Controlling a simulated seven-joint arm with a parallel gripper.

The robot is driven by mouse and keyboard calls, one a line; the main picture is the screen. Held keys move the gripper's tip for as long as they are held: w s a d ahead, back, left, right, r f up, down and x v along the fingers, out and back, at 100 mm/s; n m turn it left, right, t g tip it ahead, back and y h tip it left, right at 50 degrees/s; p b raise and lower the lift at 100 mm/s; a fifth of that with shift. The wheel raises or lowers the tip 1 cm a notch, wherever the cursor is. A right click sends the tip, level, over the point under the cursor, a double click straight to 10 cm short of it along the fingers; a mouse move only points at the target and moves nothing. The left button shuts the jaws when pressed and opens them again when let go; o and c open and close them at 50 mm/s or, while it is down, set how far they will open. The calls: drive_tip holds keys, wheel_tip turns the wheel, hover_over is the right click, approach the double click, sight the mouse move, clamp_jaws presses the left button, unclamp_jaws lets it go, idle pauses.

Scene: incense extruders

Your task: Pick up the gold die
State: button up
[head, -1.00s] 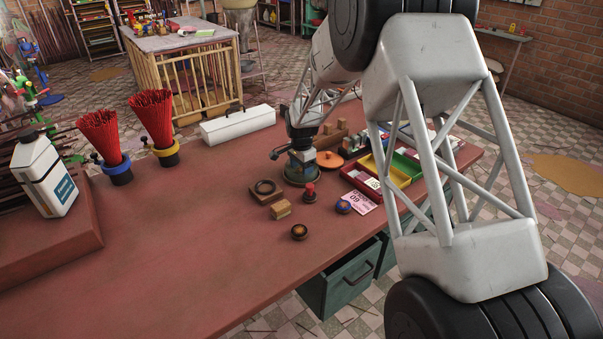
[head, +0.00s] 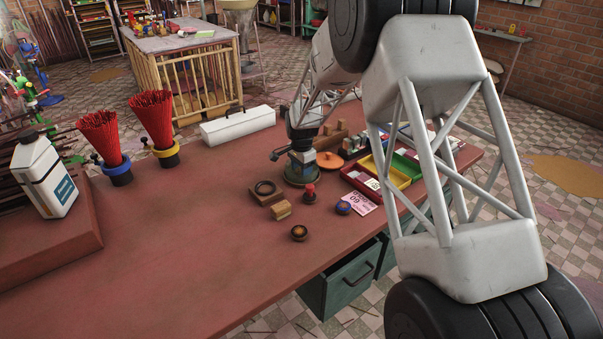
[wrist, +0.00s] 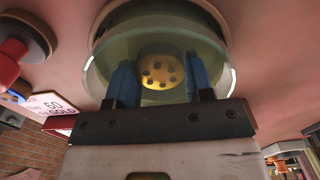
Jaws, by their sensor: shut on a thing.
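The gold die (wrist: 161,71) is a round disc with several small holes, facing the camera in the wrist view. My gripper (wrist: 162,82) has its two blue fingers on either side of it and is shut on it. A pale green round dish or base (wrist: 222,58) lies behind the die and fingers. In the head view my gripper (head: 302,158) is over a green round base (head: 300,181) on the red table. The die is hidden or too small to make out there.
A red-knobbed stamp (head: 310,194), a wooden block (head: 280,210), a dark ring on a wooden plate (head: 265,187) and round dark pieces (head: 299,233) stand close by. A pink card (head: 362,202) and coloured trays (head: 370,176) are at the right. The table's left middle is clear.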

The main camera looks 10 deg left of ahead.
drive_tip(key=shift+r, duration=0.15)
wheel_tip(320, 180, up, 10)
idle(0.7)
idle(0.6)
drive_tip(key=w+d+r+n, duration=0.1)
drive_tip(key=d+r+n, duration=0.2)
drive_tip(key=d, duration=0.7)
drive_tip(key=d+r+n, duration=0.3)
drive_tip(key=d+r, duration=0.1)
drive_tip(key=d, duration=0.7)
drive_tip(key=w+d+r+n, duration=0.1)
drive_tip(key=d+r+n, duration=0.2)
drive_tip(key=d, duration=0.7)
drive_tip(key=shift+w+d+r, duration=0.15)
drive_tip(key=shift+w+r, duration=0.2)
drive_tip(key=shift+r, duration=0.1)
